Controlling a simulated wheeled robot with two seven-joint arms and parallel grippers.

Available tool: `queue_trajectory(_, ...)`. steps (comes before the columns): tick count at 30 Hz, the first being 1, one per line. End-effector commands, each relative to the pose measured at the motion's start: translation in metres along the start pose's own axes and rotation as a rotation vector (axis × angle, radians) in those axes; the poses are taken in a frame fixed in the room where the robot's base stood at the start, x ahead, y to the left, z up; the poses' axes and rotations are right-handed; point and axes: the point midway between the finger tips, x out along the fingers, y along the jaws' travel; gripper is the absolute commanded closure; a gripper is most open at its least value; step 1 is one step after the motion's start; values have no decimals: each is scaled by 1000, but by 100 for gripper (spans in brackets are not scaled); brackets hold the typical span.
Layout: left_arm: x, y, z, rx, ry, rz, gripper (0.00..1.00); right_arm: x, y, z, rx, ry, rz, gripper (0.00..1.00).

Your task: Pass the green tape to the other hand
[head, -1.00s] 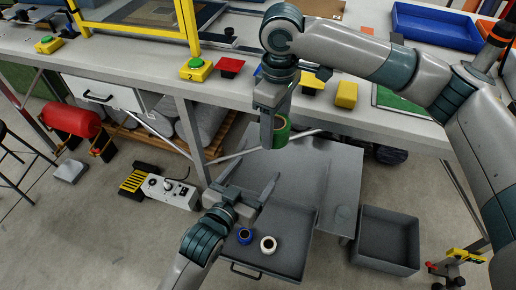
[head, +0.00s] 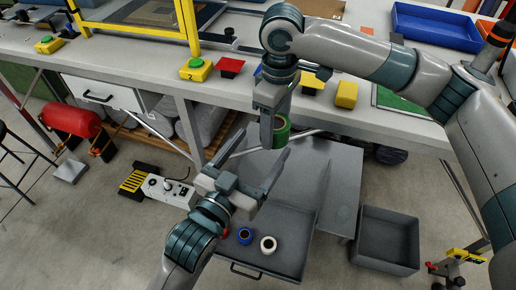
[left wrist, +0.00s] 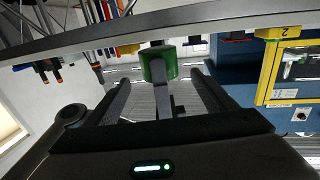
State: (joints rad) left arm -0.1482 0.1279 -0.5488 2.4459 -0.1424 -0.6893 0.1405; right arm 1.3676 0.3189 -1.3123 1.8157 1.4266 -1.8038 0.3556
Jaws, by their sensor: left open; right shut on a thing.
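The green tape (head: 282,131) is a roll held by my right gripper (head: 272,128), which points down in front of the workbench edge and is shut on it. My left gripper (head: 260,160) is open and empty, below and to the left of the tape, its fingers pointing up towards it. In the left wrist view the green tape (left wrist: 158,65) shows ahead, between and beyond the two open fingers of the left gripper (left wrist: 158,82). The fingers do not appear to touch it.
A grey bin (head: 388,258) stands to the right. The workbench (head: 225,85) edge runs behind the grippers, with buttons on top.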

Motion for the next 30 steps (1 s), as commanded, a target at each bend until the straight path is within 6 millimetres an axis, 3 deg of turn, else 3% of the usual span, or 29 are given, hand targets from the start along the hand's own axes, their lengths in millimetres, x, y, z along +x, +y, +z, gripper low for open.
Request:
queue_trajectory(8,24,0,0,0,1,0,22,0,0,0,0,0,0,71)
queue_trajectory(21,92,0,0,0,0,0,22,0,0,0,0,0,0,71)
queue_trajectory(30,116,0,0,-1,0,0,22,0,0,0,0,0,0,71)
